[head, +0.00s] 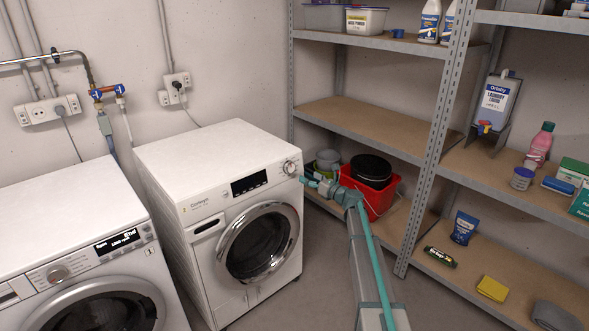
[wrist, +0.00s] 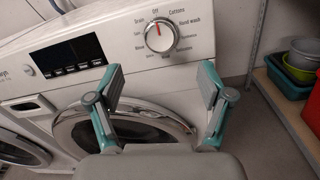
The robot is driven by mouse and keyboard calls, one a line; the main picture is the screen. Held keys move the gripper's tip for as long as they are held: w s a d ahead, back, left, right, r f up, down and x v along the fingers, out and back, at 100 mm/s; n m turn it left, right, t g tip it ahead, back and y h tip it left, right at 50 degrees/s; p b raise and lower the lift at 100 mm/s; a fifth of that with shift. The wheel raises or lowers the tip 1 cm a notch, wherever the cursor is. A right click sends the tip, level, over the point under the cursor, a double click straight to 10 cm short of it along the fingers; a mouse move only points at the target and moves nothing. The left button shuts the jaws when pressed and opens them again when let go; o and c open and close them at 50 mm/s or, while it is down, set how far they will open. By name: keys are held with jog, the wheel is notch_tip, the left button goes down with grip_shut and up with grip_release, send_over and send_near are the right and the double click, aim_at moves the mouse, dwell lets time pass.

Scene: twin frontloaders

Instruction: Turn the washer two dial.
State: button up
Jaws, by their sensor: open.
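Two white front-loading washers show in the head view. The right washer (head: 205,160) has a round silver dial (head: 289,167) at the right end of its panel. In the wrist view this dial (wrist: 160,36) has a red mark pointing up, near the "Off" label. The left washer (head: 70,235) has its own dial (head: 58,275) and a lit display. My gripper (head: 306,180) is at the right washer's front right. In the wrist view my gripper (wrist: 160,82) is open and empty, its fingers below the dial and apart from it.
A metal shelf rack (head: 435,140) stands at the right, with bottles and boxes on it. A red bucket (head: 372,196) sits on its low shelf behind my arm. Both washer doors are closed. Grey floor (head: 290,305) is clear between the right washer and my arm.

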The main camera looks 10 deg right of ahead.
aim_at(291, 168)
jog(key=p+x, duration=0.1)
jog(key=x, duration=0.9)
jog(key=shift+w+a, duration=0.2)
jog(key=shift+w, duration=0.15)
jog(key=shift+c, duration=0.2)
jog(key=c, duration=1.1)
jog(key=shift+c, duration=0.2)
jog(key=shift+f+b, duration=0.1)
jog(key=shift+b, duration=0.25)
jog(key=n+b, duration=0.2)
jog(key=n, duration=0.1)
jog(key=shift+f+g, duration=0.1)
jog(key=shift+g, duration=0.2)
jog(key=shift+n+g+y+b, duration=0.45)
jog(key=shift+n+b, duration=1.25)
jog(key=shift+n, duration=0.7)
